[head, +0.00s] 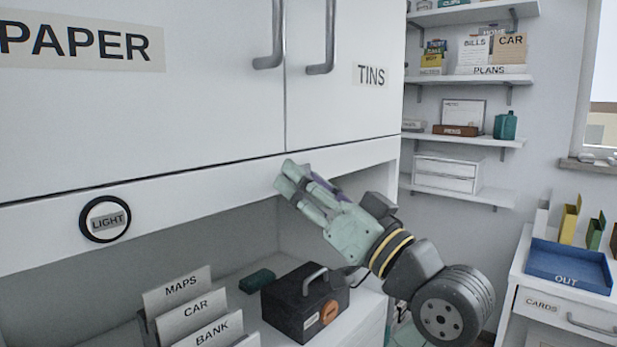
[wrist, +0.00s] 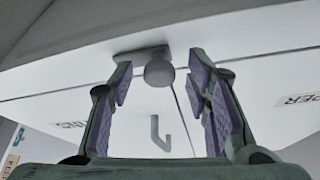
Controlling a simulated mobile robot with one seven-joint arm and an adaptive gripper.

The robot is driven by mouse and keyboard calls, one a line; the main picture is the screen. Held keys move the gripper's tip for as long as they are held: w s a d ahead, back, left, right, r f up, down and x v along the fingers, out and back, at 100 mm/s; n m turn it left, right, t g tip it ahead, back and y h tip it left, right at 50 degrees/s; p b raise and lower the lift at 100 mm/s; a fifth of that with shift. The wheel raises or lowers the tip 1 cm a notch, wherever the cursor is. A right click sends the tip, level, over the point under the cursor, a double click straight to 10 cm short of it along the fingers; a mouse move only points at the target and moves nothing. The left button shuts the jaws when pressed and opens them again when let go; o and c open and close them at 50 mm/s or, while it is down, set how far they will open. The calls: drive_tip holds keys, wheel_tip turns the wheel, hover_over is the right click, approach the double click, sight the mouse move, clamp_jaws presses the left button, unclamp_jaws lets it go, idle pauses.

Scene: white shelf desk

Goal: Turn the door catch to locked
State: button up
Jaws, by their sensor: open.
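The door catch is a grey round knob (wrist: 158,72) with a short flat bar beside it, near the seam between the two cabinet doors, in the wrist view. My gripper (wrist: 161,85) is open, with one purple-padded finger on each side of the knob. A gap shows between the knob and each pad, though depth is hard to judge. In the head view my gripper (head: 287,178) is at the rail just under the door seam, and it hides the catch. The left door (head: 150,115) and right door (head: 345,110) look closed.
Two grey door handles (head: 276,40) (head: 328,40) hang above my gripper. A round LIGHT button (head: 105,219) is on the rail at left. Below, a dark toolbox (head: 283,313) and file cards (head: 190,318) stand in the open bay. A blue tray (head: 568,268) is at right.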

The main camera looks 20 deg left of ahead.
drive_tip(key=shift+c, duration=0.3)
clamp_jaws()
idle(0.3)
